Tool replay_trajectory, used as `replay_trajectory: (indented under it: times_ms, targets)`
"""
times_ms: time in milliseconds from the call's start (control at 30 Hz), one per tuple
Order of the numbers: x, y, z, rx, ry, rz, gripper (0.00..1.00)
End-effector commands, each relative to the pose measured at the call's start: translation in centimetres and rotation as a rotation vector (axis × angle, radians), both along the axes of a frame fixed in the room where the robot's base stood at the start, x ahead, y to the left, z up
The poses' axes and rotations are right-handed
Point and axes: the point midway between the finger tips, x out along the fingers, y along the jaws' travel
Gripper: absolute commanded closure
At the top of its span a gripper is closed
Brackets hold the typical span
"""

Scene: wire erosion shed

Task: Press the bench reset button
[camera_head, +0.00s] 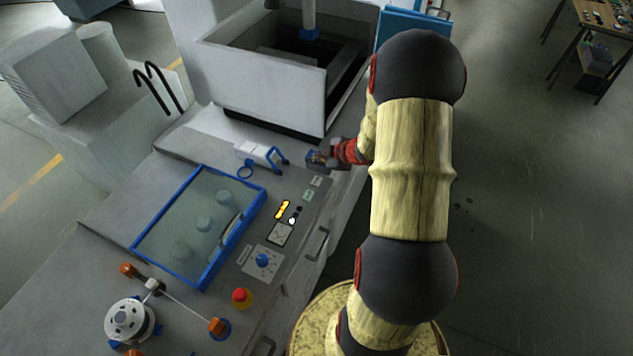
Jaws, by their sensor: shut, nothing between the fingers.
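The bench control panel (289,240) runs along the right side of the grey bench. It carries a red mushroom button (240,296) on a yellow base, a blue knob (263,260), a small white round button (292,221), small black round parts (298,209) and yellow lit marks (282,210). The labels are too small to read, so I cannot tell which one is the reset button. My gripper (318,157) is shut and empty at the panel's far end, by a small dark blue-edged part (315,165). Whether it touches that part is unclear; my arm partly hides it.
A blue-framed glass lid (200,225) lies left of the panel. A wire spool (130,322) stands at the near left. A large open machine tank (265,85) rises behind my gripper. Door handles (318,243) project from the bench front.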

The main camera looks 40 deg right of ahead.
Motion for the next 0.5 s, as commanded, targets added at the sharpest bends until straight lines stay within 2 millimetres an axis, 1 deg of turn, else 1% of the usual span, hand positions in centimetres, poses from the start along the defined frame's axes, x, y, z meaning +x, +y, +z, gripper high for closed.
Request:
replay_trajectory:
  times_ms: [33,500]
  targets:
    - [0.0,0.0,-0.7,0.000,0.000,0.000,1.00]
    - [0.0,0.0,-5.7,0.000,0.000,-0.002,1.00]
